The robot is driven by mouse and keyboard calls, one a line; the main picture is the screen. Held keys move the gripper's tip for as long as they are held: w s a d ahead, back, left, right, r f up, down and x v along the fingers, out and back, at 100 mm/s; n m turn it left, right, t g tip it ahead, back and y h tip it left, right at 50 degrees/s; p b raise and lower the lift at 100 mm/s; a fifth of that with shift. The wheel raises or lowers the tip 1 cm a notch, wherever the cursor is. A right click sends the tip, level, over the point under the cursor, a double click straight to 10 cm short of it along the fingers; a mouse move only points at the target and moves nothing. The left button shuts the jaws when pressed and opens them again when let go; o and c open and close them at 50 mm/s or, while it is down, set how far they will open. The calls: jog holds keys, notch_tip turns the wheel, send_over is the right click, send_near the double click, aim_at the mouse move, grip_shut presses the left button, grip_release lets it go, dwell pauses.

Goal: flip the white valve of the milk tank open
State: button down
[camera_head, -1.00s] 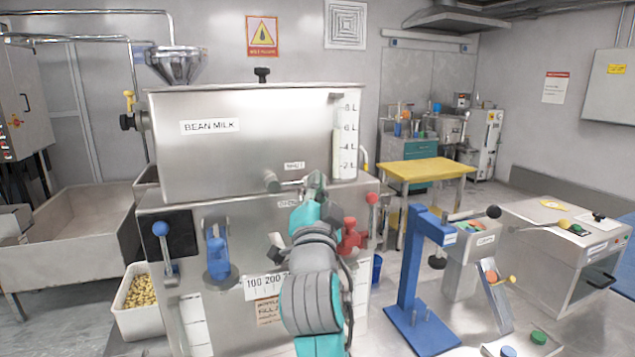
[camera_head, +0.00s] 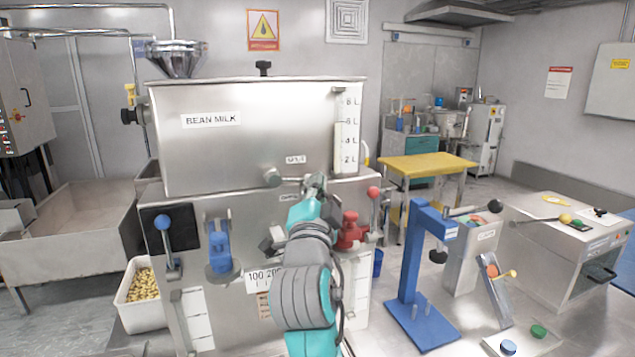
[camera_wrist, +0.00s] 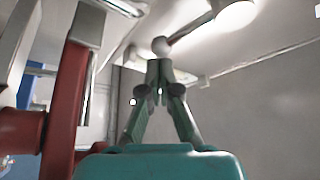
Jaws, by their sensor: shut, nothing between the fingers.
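The milk tank (camera_head: 255,130) is a steel box labelled "BEAN MILK". Its pale valve sticks out low on the front, with a round hub (camera_head: 272,177) and a thin lever lying roughly level to the right. My gripper (camera_head: 316,182) is at the lever's right end, in front of the tank. In the wrist view my gripper (camera_wrist: 159,66) is shut and empty. Its tips are just below the lever's pale ball end (camera_wrist: 160,46), close to it; I cannot tell whether they touch. The valve's bright hub (camera_wrist: 236,14) is at upper right. My wrist hides the panel below.
A red valve (camera_head: 350,230) stands close right of my wrist; its red post (camera_wrist: 68,95) fills the wrist view's left. A blue valve (camera_head: 219,246) and a blue-knobbed lever (camera_head: 163,224) are left. A blue stand (camera_head: 409,262) is farther right.

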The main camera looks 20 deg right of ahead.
jog(key=a+f+m+g+y, duration=0.1)
jog(key=a+f+m+g, duration=0.4)
jog(key=m, duration=0.7)
jog(key=shift+f+m+g+y, duration=0.3)
jog(key=shift+f+g+y, duration=0.1)
jog(key=shift+f+g, duration=0.2)
jog(key=shift+a+r, duration=0.1)
notch_tip(320, 180, up, 10)
jog(key=shift+f, duration=0.1)
dwell(0.4)
